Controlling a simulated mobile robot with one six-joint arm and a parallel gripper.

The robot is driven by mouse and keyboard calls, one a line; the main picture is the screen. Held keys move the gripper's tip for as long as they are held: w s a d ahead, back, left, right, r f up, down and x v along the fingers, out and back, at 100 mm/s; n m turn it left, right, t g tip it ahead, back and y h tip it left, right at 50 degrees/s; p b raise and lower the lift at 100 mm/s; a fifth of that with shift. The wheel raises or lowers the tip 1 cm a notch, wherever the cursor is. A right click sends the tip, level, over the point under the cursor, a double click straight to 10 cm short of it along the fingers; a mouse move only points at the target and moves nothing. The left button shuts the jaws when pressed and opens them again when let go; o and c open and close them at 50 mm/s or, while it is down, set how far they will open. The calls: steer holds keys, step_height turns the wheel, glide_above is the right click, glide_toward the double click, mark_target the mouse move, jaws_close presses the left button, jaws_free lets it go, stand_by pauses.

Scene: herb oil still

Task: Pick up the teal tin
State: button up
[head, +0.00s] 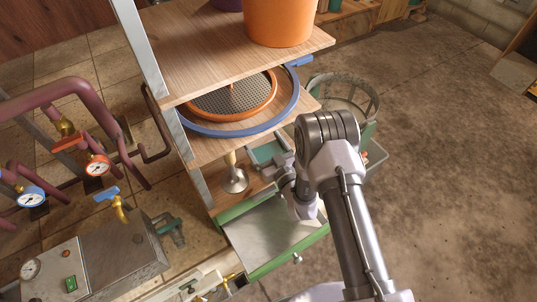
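A teal, box-like thing (268,153), which may be the teal tin, shows on the lower wooden shelf, under the shelf with the blue hoop. Its right side is partly hidden by my arm. My gripper (284,171) is at the end of my bent arm, close to the lower right of the teal thing. The fingers are small and partly covered by my wrist. I cannot tell whether they are open or shut, or whether they touch it.
A metal-footed stand (235,178) is left of the teal thing. Above are a blue hoop (205,131), an orange-rimmed sieve (262,109) and an orange bucket (279,20).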

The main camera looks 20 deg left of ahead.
steer(key=c, duration=0.5)
steer(key=shift+o, duration=0.2)
steer(key=shift+r, duration=0.2)
step_height(320, 180, up, 4)
steer(key=shift+f+p, duration=0.2)
steer(key=shift+p, duration=0.65)
steer(key=s+d+r+p, duration=0.1)
steer(key=s+d+p, duration=0.15)
steer(key=d, duration=1.35)
steer(key=w+d+r+m+t+h+b, duration=0.35)
steer(key=w+d+r+h, duration=0.35)
steer(key=r, duration=0.3)
steer(key=d+r+m+t+h+b, duration=0.1)
steer(key=d+r+m+h, duration=0.4)
steer(key=d+r, duration=0.4)
steer(key=shift+s+d+r+h, duration=0.3)
steer(key=shift+r, duration=0.15)
